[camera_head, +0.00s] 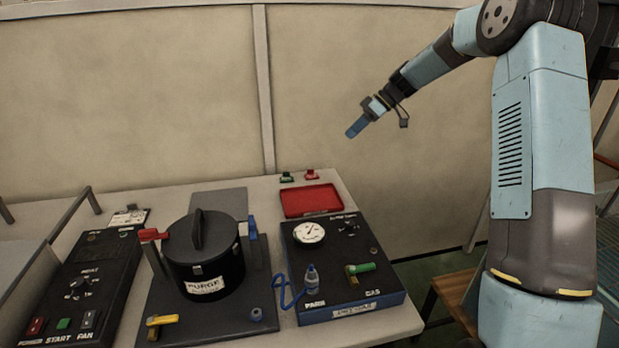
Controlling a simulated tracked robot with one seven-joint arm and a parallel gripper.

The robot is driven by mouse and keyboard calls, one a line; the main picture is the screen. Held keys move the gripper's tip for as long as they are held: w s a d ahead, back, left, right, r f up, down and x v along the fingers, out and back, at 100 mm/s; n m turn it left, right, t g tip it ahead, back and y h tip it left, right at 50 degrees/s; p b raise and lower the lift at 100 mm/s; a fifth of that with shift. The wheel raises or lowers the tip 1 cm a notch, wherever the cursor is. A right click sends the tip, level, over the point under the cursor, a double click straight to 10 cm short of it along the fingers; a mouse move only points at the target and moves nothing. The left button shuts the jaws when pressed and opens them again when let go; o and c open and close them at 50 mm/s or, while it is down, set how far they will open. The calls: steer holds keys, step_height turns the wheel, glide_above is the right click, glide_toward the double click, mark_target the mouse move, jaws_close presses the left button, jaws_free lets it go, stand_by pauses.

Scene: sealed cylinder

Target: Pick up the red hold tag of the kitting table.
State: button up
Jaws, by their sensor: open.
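The small red tag (311,174) sits near the back edge of the kitting table (265,185), behind the red tray. It is too small here to read any marking. My gripper (351,132) hangs in the air above the table's back right and points down and left. It is open, with nothing seen in it. It is well above and to the right of the red tag, apart from it.
A small green tag (287,177) sits just left of the red one. The red tray (311,200) lies in front. A gauge panel (345,262), a black PURGE cylinder (205,262) and a switch box (80,285) fill the table's front.

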steer(key=w+f+n+y, duration=0.3)
steer(key=w+f, duration=0.6)
steer(key=f, duration=0.1)
steer(key=n+y, duration=0.2)
steer(key=y, duration=0.2)
glide_toward(316, 176)
steer(key=x, duration=0.6)
steer(key=r+x, duration=0.1)
steer(key=x, duration=0.3)
steer(key=shift+w+a, duration=0.1)
steer(key=shift+w, duration=0.1)
steer(key=c, duration=1.2)
steer(key=shift+o, duration=0.2)
steer(key=shift+r, duration=0.15)
step_height(316, 176, up, 18)
